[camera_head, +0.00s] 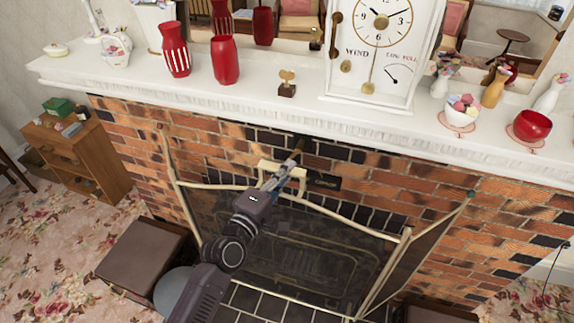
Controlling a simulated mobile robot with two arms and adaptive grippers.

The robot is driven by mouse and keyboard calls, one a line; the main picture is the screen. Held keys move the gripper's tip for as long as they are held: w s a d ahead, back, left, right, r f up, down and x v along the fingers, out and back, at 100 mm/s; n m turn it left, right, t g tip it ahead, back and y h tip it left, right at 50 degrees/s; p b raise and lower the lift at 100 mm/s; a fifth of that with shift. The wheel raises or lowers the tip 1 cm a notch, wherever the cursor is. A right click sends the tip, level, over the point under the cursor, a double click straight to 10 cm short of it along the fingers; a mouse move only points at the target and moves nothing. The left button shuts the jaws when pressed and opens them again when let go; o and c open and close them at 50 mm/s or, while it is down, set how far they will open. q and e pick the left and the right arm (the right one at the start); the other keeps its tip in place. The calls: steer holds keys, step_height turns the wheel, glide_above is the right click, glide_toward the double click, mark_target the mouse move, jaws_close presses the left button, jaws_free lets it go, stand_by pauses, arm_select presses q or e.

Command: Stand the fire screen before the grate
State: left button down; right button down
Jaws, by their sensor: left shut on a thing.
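The fire screen (330,240) has a cream frame and dark mesh panels. It stands upright in front of the brick fireplace, with its side panels angled. My left gripper (290,168) is at the top middle of the screen, shut on its cream handle (268,168). My arm covers part of the left half of the screen. The grate (320,268) shows only dimly through the mesh, and I cannot tell how far the screen is from it. My right gripper is not in view.
The white mantel (250,100) juts out just above, carrying a white clock (383,50), red vases (224,60) and a red bowl (532,126). A brown box-like seat (143,258) stands left of the hearth. A wooden cabinet (85,160) is farther left. Dark tiles (262,303) lie before the screen.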

arm_select(q)
steer(key=b, duration=1.4)
glide_above(283, 242)
steer(key=x, duration=0.3)
steer(key=shift+f, duration=7.3)
step_height(283, 242, down, 11)
steer(key=b, duration=1)
steer(key=shift+w, duration=0.35)
steer(key=shift+a+f+b, duration=0.15)
steer(key=shift+f+b, duration=1.1)
steer(key=shift+f, duration=0.2)
steer(key=shift+a+f+b, duration=0.15)
steer(key=shift+f+b, duration=0.1)
steer(key=shift+b, duration=0.05)
steer(key=shift+d, duration=0.2)
steer(key=c, duration=2)
jaws_free()
steer(key=shift+s+f, duration=0.1)
steer(key=shift+s, duration=0.05)
steer(key=shift+o, duration=1)
steer(key=shift+s+f, duration=0.1)
steer(key=shift+f, duration=0.5)
steer(key=shift+o, duration=0.4)
steer(key=shift+r, duration=0.15)
